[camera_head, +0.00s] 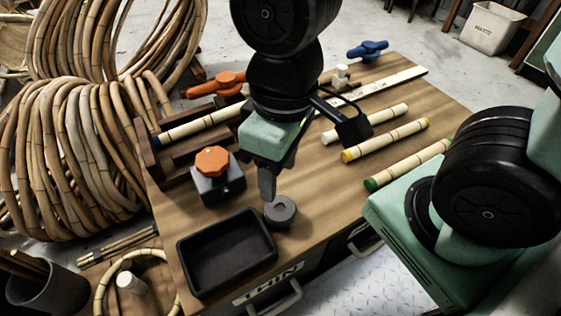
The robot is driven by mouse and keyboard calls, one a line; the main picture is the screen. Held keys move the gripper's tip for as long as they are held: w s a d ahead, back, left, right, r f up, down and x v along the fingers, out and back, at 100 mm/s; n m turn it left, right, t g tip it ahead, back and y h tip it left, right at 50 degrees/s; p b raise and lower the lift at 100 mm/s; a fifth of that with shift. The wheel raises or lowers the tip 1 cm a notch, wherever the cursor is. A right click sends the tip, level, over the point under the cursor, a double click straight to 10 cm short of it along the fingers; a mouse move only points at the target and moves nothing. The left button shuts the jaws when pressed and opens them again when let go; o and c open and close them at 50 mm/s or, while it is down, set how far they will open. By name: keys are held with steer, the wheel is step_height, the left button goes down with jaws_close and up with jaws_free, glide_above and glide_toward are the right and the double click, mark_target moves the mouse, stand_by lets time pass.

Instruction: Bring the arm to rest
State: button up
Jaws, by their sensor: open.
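My arm reaches in from the top of the view and bends down over the wooden workbench (345,200). My gripper (272,185) points down above the front part of the bench and is open, with nothing seen between its fingers. One finger shows clearly; the other is mostly hidden behind it. Just below the fingertips stands a small dark grey cylinder (281,212) with a hole in its top. Whether the near fingertip touches it, I cannot tell.
A black tray (185,262) lies front left. A block with an orange knob (212,161) stands left of my gripper. Rattan poles with white (327,137), yellow (347,156) and green (371,184) ends lie right. Blue (368,49) and orange (216,84) clamps lie behind. Rattan coils (60,160) stand left.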

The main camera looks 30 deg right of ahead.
steer(key=shift+s+d+r+n, duration=0.1)
steer(key=shift+r+n, duration=0.05)
steer(key=shift+n, duration=0.15)
steer(key=shift+o, duration=0.4)
step_height(320, 180, up, 41)
steer(key=p, duration=4.1)
steer(key=shift+r, duration=0.2)
steer(key=shift+f, duration=0.1)
steer(key=shift+f, duration=0.1)
